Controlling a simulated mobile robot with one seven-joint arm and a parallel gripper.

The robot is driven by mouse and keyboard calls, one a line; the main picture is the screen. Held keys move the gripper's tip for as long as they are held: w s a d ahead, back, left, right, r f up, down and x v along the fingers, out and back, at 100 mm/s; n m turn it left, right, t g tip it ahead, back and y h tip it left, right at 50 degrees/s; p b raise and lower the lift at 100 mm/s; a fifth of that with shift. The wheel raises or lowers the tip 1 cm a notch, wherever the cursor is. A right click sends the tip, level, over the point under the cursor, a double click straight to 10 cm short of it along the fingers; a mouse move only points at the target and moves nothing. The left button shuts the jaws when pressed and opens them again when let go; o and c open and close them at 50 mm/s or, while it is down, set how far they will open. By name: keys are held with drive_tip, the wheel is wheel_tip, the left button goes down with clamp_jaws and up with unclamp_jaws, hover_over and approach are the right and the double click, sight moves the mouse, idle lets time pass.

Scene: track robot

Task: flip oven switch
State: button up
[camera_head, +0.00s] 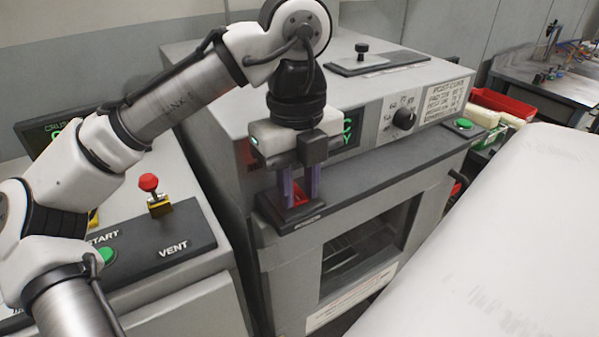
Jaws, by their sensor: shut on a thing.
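The oven (390,225) is a grey cabinet in the middle of the head view, with a dark window in its front. The oven switch (297,197) is red and sits in a black housing (275,215) at the left end of the oven's dark ledge. My gripper (299,195) points down over this housing, its purple fingers on either side of the red switch. The gripper is shut on the switch. The gripper body and fingers hide part of the switch, so its exact position cannot be told.
A black dial (404,118) and a partly hidden green display (347,133) are on the oven's panel. A green button (464,124) sits at the ledge's right end. Left is a console with a red knob (149,182). A large white surface (500,240) fills the lower right.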

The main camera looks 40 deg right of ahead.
drive_tip(key=shift+w+r+g+p, duration=0.25)
drive_tip(key=shift+r+g+p, duration=0.05)
drive_tip(key=shift+g+p, duration=0.45)
drive_tip(key=shift+w+d+f+g+y, duration=0.1)
drive_tip(key=shift+g+y, duration=0.2)
drive_tip(key=shift+g, duration=0.25)
drive_tip(key=o, duration=1)
drive_tip(key=v, duration=1.3)
drive_tip(key=shift+r, duration=0.4)
